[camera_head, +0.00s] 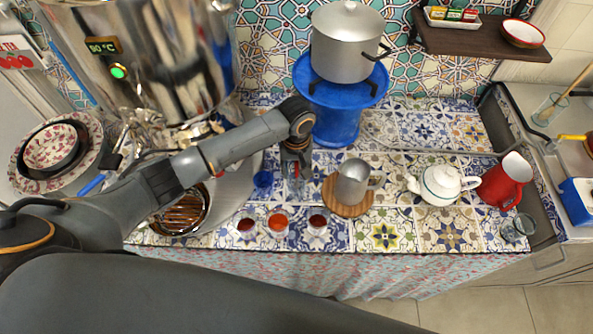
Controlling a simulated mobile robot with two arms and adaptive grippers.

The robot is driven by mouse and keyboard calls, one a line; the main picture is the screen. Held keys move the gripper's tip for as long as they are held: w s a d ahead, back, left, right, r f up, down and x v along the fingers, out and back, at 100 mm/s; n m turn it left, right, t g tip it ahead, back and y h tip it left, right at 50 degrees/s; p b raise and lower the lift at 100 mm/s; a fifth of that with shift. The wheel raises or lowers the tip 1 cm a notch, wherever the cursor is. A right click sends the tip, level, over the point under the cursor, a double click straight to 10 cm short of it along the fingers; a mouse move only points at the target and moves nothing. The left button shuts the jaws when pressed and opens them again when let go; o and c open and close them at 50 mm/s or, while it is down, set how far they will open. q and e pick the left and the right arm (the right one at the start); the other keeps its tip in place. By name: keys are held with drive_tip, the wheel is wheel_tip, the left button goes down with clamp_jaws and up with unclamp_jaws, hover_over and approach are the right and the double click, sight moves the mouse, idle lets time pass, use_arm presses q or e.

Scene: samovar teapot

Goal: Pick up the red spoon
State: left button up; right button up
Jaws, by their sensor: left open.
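My left arm comes in from the left, and my left gripper (295,163) points down over the tiled counter, in front of the blue stand. It is open. A thin red upright piece (297,168), which looks like part of the red spoon, shows right at the fingers. The fingers hide most of it, and I cannot tell whether they touch it. A clear glass (297,187) seems to stand just below the fingers. My right gripper is not in view.
Three glasses of tea (277,224) stand near the front edge. A metal mug (353,184) on a round wooden board is close on the right. A white teapot (441,185) and red jug (503,182) stand farther right. A pot (346,45) tops the blue stand (337,127).

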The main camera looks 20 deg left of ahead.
use_arm(q)
clamp_jaws()
drive_tip(key=shift+r, duration=0.2)
